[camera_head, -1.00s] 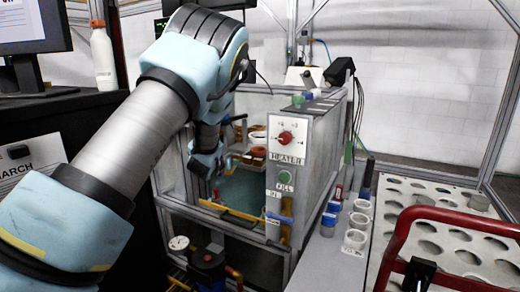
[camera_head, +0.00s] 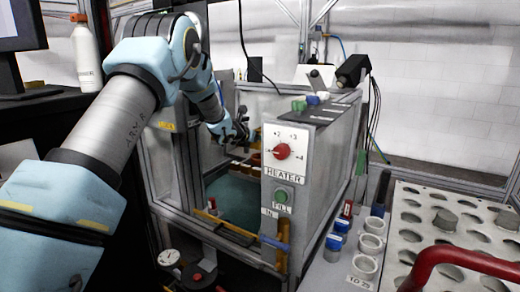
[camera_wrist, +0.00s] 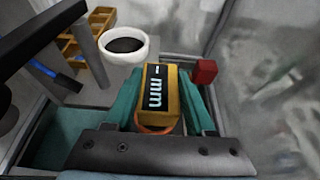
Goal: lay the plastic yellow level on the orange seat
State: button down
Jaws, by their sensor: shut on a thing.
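A yellow level (camera_wrist: 162,97) with a black face and pale "mm" lettering sits between the teal fingers of my gripper (camera_wrist: 165,105) in the wrist view. The fingers are shut on its sides. An orange ring-like seat (camera_wrist: 148,131) shows at the near end of the level, partly covered by it; I cannot tell whether they touch. In the head view my gripper (camera_head: 240,132) is over the back of the open tank, behind the heater panel. The level is too small or hidden to make out there.
A red block (camera_wrist: 205,71) is just right of the level. A white round cup (camera_wrist: 124,45) with a dark inside stands beyond it on the left. The heater panel (camera_head: 286,170) walls the tank's right side. A rack with round holes (camera_head: 440,232) stands at right.

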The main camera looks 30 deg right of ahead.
aim_at(259, 148)
jog(key=shift+f, duration=2)
jog(key=shift+c, duration=1.2)
grip_release()
jog(key=b+v, duration=0.2)
jog(key=v, duration=1)
